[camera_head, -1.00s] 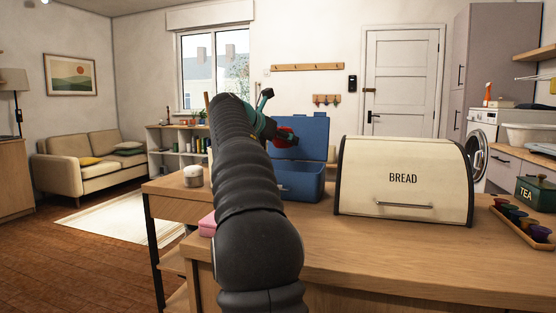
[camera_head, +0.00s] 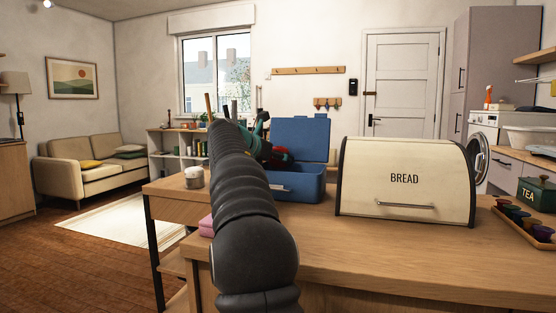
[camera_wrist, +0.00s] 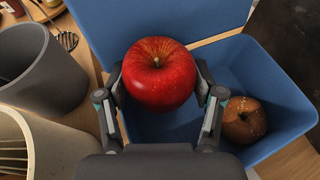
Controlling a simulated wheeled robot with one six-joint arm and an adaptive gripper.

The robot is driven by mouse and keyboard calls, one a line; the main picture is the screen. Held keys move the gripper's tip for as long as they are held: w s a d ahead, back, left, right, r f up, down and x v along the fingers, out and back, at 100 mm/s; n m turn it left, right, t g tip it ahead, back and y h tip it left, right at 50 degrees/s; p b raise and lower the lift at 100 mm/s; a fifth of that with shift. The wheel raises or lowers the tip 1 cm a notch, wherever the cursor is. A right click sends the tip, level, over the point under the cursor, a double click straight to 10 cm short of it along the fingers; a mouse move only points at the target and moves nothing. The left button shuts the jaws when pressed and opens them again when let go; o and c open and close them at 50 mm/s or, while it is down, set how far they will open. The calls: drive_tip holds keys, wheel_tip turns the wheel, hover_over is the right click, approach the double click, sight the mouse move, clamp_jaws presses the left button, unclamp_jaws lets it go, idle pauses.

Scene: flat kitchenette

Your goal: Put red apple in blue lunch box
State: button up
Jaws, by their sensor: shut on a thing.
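My gripper (camera_wrist: 160,88) is shut on the red apple (camera_wrist: 160,72), with one finger on each side of it. In the wrist view they are over the open blue lunch box (camera_wrist: 285,100). In the head view the red apple (camera_head: 279,152) is low, just in front of the raised lid and near the rim of the blue lunch box (camera_head: 305,189). It is partly hidden by my gripper and arm. How far the apple is from the box floor cannot be told. A round brown food item (camera_wrist: 244,120) lies inside the box at the right.
A cream bread bin (camera_head: 405,180) stands right of the lunch box. In the wrist view a grey container (camera_wrist: 40,68) and a cream container (camera_wrist: 45,145) stand to the left. A small jar (camera_head: 194,178) is at the counter's left.

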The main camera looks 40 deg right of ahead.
drive_tip(key=o, duration=1.2)
drive_tip(key=shift+a+r, duration=0.1)
drive_tip(key=v, duration=1.1)
drive_tip(key=shift+a+r, duration=0.2)
drive_tip(key=shift+a, duration=0.15)
